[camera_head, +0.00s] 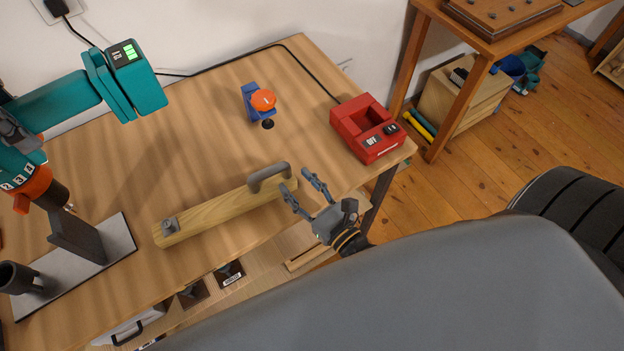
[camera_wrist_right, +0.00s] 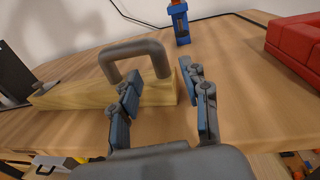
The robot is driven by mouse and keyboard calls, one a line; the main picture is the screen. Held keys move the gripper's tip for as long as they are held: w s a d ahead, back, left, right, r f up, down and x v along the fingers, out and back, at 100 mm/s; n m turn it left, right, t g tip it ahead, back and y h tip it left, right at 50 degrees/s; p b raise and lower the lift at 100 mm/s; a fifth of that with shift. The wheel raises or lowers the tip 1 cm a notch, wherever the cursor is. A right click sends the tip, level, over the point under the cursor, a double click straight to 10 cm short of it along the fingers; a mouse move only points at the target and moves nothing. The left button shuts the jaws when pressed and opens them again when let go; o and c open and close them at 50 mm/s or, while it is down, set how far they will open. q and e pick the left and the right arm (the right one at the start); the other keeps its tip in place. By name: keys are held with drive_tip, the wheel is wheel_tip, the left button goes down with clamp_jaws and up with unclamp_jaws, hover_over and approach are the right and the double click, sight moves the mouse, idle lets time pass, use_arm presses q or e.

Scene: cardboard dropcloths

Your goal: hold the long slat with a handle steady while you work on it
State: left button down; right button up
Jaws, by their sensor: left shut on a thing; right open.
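The long wooden slat (camera_head: 225,215) lies near the front edge of the workbench. A grey arched handle (camera_head: 268,175) stands on its right end and a small grey knob on its left end. The right wrist view shows the slat (camera_wrist_right: 75,95) and the handle (camera_wrist_right: 130,47) ahead and to the left. My right gripper (camera_head: 296,182) is open and empty beside the handle end; its fingers (camera_wrist_right: 160,78) are apart. At the upper left, a teal drill (camera_head: 60,105) hangs above the bench, chuck down. My left gripper (camera_head: 15,132) is only partly seen, shut on the drill.
A metal stand (camera_head: 75,235) is at the bench's left. A blue clamp with an orange knob (camera_head: 263,100) stands behind the slat. A red charger (camera_head: 367,128) sits at the right corner, its cable running along the back. The middle of the bench (camera_head: 180,140) is clear.

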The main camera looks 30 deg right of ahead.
sight(289, 175)
use_arm(q)
drive_tip(key=shift+r, duration=0.1)
use_arm(e)
drive_tip(key=shift+x, duration=2.6)
drive_tip(key=shift+c, duration=0.4)
clamp_jaws()
use_arm(q)
drive_tip(key=d+f, duration=0.8)
drive_tip(key=d, duration=0.1)
drive_tip(key=shift+w+f, duration=0.2)
drive_tip(key=shift+f, duration=0.05)
